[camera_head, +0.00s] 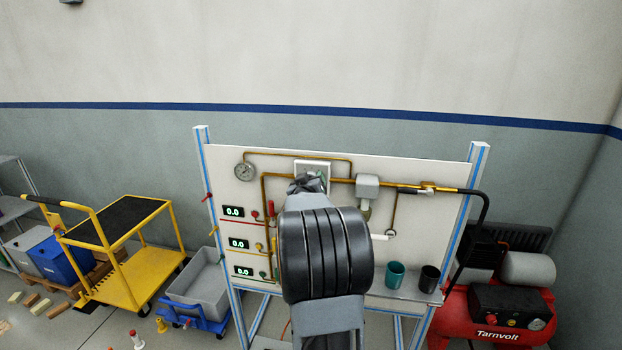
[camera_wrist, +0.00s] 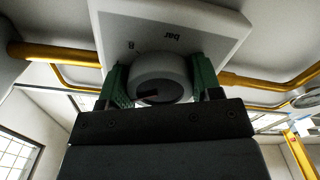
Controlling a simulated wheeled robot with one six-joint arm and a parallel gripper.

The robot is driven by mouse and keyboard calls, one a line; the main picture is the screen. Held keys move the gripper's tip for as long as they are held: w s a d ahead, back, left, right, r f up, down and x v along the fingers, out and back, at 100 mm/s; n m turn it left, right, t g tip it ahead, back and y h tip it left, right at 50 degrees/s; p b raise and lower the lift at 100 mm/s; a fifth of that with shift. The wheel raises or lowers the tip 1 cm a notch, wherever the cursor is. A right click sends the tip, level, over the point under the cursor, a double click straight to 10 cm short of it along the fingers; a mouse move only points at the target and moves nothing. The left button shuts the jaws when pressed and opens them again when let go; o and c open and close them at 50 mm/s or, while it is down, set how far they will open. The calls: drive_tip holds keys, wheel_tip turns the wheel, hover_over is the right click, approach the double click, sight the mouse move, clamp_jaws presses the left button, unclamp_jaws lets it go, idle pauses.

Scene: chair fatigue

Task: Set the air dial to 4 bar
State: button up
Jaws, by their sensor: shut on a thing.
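The air dial is a round grey knob (camera_wrist: 157,76) on a white square plate (camera_wrist: 205,22) marked "bar" and "8" in the wrist view, where the lettering appears upside down. A dark mark shows on the knob's face. My gripper (camera_wrist: 160,85) has its two green fingers against opposite sides of the knob and is shut on it. In the head view the white plate (camera_head: 313,165) is at the top middle of the panel, and my arm hides the knob and most of the scale. A round pressure gauge (camera_head: 245,171) is left of it; its reading is too small to tell.
Brass pipes run along the white panel (camera_head: 430,200) on both sides of the plate. Three displays (camera_head: 233,211) read 0.0 at left. A teal cup (camera_head: 395,274) and a dark cup (camera_head: 429,278) stand on the lower right shelf. A red compressor (camera_head: 490,315) is at right, a yellow trolley (camera_head: 135,280) at left.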

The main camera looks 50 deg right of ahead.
drive_tip(key=n+p, duration=0.3)
drive_tip(key=n, duration=0.2)
drive_tip(key=shift+r+n, duration=0.1)
drive_tip(key=shift+n, duration=0.2)
drive_tip(key=n+p, duration=0.2)
drive_tip(key=n, duration=0.3)
drive_tip(key=shift+n, duration=0.4)
drive_tip(key=o, duration=0.9)
drive_tip(key=shift+s, duration=0.1)
drive_tip(key=b+v, duration=0.2)
drive_tip(key=v, duration=1.1)
drive_tip(key=shift+s+a, duration=0.2)
drive_tip(key=shift+a, duration=0.15)
